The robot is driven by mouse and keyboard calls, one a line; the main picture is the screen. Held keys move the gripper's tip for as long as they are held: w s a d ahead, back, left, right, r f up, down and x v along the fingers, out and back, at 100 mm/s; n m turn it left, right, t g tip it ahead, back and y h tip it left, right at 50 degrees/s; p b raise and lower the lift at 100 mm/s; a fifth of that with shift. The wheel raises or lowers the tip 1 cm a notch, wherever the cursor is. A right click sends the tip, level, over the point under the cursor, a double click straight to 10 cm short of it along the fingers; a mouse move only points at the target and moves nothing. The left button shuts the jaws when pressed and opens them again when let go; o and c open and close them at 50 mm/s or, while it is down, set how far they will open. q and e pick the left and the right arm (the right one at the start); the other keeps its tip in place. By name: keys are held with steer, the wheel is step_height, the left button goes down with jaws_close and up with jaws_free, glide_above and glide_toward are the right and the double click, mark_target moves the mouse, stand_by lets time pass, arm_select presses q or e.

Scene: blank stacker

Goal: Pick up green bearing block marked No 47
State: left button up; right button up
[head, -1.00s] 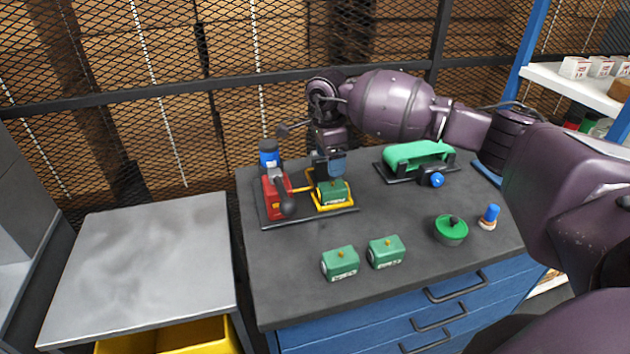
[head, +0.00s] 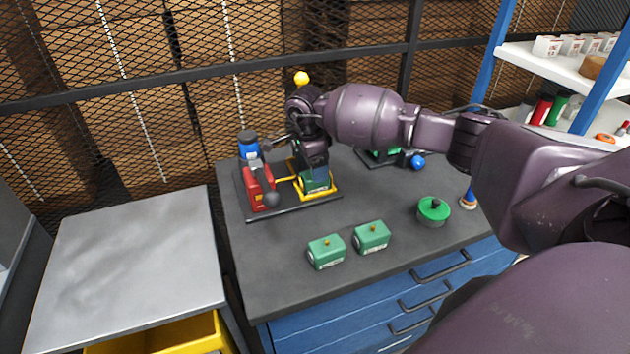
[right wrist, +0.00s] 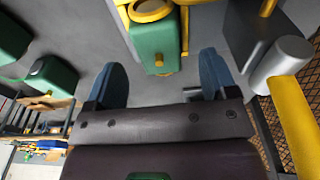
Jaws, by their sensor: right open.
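A green bearing block (head: 318,187) sits in a yellow frame (head: 322,195) on the fixture's dark plate. My right gripper (head: 313,175) is over this block, pointing down, and hides part of it. In the right wrist view the open blue fingers (right wrist: 162,70) stand apart. The green block (right wrist: 150,38) with its yellow knob shows between and beyond their tips, not visibly gripped. Two more green blocks, one left (head: 326,252) and one right (head: 371,237), stand at the bench front. The block labels are too small to read. My left gripper is not in view.
A red unit (head: 259,188) with a blue top and dark lever stands left of the yellow frame. A round green part (head: 433,211) is on the bench's right side. A grey table (head: 125,260) on the left is bare.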

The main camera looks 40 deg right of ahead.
steer(key=shift+d+f, duration=0.15)
steer(key=shift+f, duration=1.35)
steer(key=shift+r, duration=0.1)
jaws_close()
